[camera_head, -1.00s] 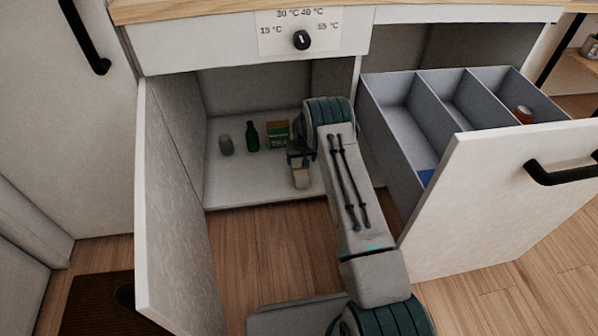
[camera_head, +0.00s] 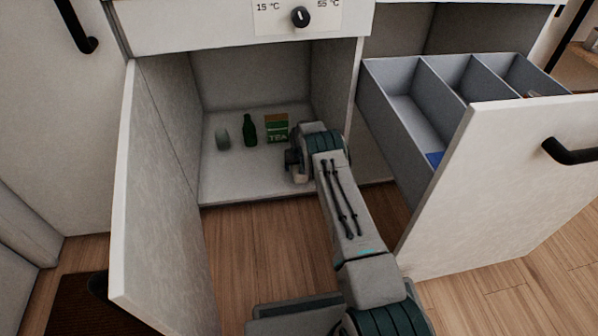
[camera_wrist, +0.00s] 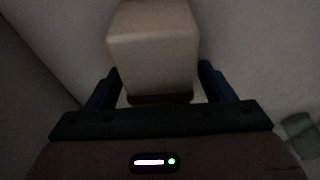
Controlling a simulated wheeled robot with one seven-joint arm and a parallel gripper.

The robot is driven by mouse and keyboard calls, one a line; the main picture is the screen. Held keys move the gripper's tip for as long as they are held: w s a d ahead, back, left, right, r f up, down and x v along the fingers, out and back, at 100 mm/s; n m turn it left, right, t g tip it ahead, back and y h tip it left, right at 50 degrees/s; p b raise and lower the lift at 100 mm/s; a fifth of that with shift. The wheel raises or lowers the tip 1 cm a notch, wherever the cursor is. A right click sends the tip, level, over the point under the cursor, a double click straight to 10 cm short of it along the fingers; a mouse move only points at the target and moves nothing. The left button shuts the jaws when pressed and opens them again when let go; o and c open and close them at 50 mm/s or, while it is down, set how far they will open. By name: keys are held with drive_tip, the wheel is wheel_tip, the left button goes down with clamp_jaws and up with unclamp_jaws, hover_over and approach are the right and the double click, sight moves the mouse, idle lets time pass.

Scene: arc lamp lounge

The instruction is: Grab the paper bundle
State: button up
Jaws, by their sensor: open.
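A pale, block-shaped thing, which looks like the paper bundle (camera_wrist: 153,50), stands out in the wrist view. It lies between the two blue fingers of my gripper (camera_wrist: 158,72), with a gap on each side. A dark brownish strip shows at its near end. My gripper is open. In the head view my gripper (camera_head: 297,164) is low inside the open cupboard, near its front right; my arm hides much of that area, and I cannot make out the bundle clearly there.
A green tea box (camera_head: 276,128), a green bottle (camera_head: 249,130) and a grey-green jar (camera_head: 222,132) stand on the cupboard floor. The open cupboard door (camera_head: 165,200) is at the left. A pulled-out drawer (camera_head: 405,105) with compartments is at the right.

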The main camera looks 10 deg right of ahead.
drive_tip(key=c, duration=1.2)
drive_tip(key=shift+o, duration=0.2)
